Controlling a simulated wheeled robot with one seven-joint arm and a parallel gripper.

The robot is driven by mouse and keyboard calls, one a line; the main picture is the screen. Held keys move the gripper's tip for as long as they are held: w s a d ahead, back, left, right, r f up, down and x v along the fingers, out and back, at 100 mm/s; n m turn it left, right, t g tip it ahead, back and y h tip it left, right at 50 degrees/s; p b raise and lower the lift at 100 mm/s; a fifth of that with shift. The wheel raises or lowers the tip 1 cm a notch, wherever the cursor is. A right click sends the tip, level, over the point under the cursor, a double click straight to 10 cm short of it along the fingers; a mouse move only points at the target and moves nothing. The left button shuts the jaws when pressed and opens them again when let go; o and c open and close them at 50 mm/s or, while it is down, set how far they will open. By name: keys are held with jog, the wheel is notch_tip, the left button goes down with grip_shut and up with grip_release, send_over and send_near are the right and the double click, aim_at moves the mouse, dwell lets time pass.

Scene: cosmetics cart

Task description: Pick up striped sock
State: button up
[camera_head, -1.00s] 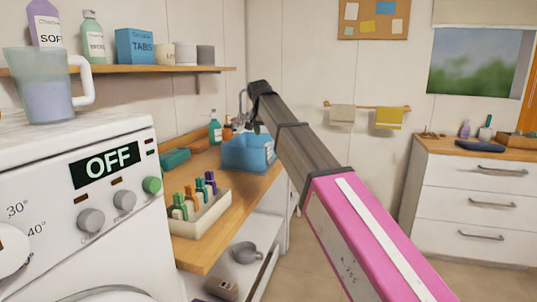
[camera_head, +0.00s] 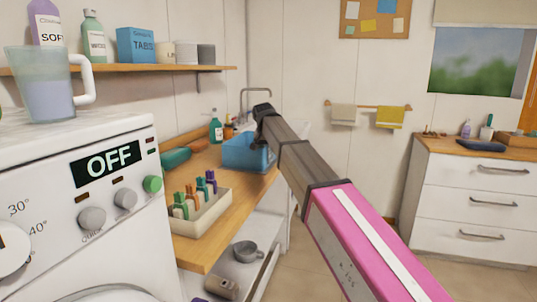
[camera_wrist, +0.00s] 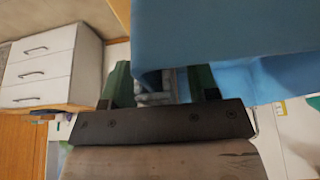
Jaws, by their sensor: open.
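My gripper (camera_wrist: 160,82) is open, with its two green fingers apart in the wrist view. A small pale grey, banded shape (camera_wrist: 153,90) shows between the fingers; it may be the striped sock, but I cannot tell for sure. The blue bin (camera_head: 240,152) stands on the wooden counter in the head view, and its blue wall (camera_wrist: 225,30) fills the upper right of the wrist view. In the head view my gripper is at the bin's right side, its fingertips hard to make out. No sock is clearly visible in the head view.
A tray of small bottles (camera_head: 200,212) stands on the counter in front of the bin. A teal bottle (camera_head: 216,130) and a tap (camera_head: 255,92) are behind. The washing machine (camera_head: 75,215) is at left, white drawers (camera_head: 475,200) at right. Open floor lies between.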

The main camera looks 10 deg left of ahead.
jog(key=c, duration=1)
jog(key=shift+r, duration=0.1)
